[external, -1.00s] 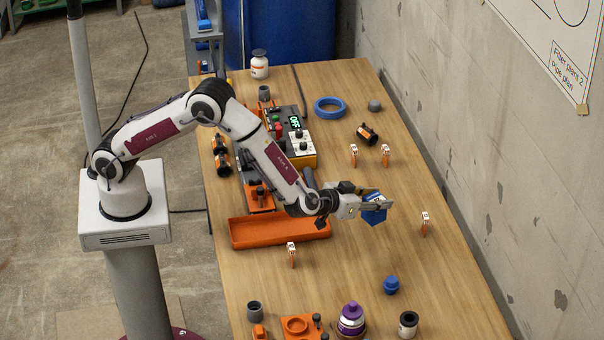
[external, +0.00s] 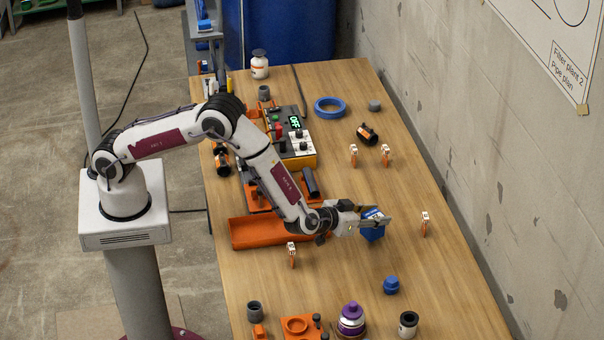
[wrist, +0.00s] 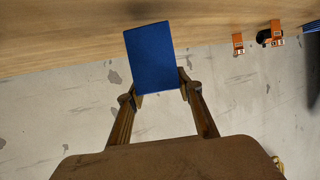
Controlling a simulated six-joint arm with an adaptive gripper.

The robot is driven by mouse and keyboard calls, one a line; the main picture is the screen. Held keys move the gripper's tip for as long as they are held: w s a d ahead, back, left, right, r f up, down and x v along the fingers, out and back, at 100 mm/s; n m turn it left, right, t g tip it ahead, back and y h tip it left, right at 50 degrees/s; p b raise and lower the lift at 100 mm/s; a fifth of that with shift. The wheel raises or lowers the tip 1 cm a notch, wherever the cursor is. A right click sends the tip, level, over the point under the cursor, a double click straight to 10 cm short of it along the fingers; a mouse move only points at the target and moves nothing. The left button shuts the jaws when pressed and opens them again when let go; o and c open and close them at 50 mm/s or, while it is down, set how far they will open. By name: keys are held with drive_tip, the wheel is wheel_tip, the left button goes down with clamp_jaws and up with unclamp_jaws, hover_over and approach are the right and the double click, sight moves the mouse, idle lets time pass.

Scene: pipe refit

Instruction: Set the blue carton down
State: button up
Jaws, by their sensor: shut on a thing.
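The blue carton (external: 372,231) is held between the fingers of my gripper (external: 376,219) on the right half of the wooden table. My gripper points to the right and is shut on the carton. In the wrist view the carton's plain blue face (wrist: 150,57) shows between the two fingers (wrist: 160,92). The carton looks close to the tabletop (external: 345,285); I cannot tell whether its bottom touches it.
An orange tray (external: 262,243) lies left of the gripper. Orange-and-white tags stand nearby, one to the right (external: 425,222) and one at front left (external: 292,254). A blue cap (external: 391,285) and a purple-topped bottle (external: 351,318) stand nearer the camera. Wood around the carton is bare.

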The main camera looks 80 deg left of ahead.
drive_tip(key=shift+f, duration=1.35)
drive_tip(key=shift+f, duration=0.1)
drive_tip(key=o, duration=1.1)
drive_tip(key=shift+s+d+r, duration=0.2)
drive_tip(key=shift+s+r, duration=0.15)
drive_tip(key=shift+s, duration=0.05)
drive_tip(key=v, duration=1.1)
